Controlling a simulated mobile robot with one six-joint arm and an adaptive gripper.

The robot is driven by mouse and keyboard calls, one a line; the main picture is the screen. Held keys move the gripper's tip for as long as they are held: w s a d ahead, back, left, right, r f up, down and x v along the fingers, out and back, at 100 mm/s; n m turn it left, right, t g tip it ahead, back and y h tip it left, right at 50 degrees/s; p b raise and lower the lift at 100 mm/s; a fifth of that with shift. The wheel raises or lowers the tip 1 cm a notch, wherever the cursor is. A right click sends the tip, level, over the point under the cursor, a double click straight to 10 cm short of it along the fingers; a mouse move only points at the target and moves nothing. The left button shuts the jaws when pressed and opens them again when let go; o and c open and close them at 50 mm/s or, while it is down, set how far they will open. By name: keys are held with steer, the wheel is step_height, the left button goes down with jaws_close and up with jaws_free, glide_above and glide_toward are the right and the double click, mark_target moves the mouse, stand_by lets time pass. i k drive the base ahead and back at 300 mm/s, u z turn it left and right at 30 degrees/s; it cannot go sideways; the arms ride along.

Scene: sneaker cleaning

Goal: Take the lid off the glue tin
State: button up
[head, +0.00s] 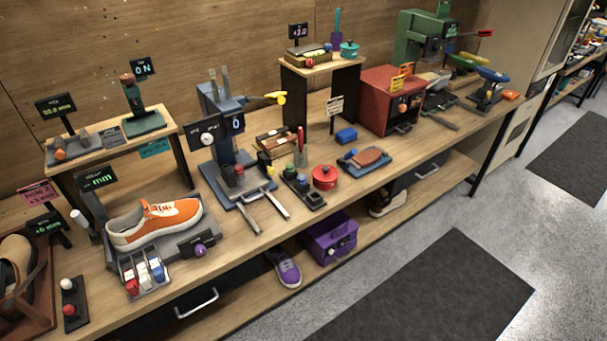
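Two lidded round tins are in the head view, and I cannot read a label on either, so which one holds glue is unclear. A red tin (325,178) stands on the middle of the bench, with its lid on and a small knob on top. A smaller teal tin (349,50) stands on the raised shelf at the back, also lidded with a knob. No part of my gripper shows in this view.
A blue machine (225,150) stands further left. The raised shelf (322,66) overhangs the bench behind.

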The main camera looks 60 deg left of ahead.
mark_target(322, 173)
steer(key=u, duration=0.05)
steer(key=k, duration=1.75)
steer(key=u, duration=1.5)
steer(key=i, duration=1.2)
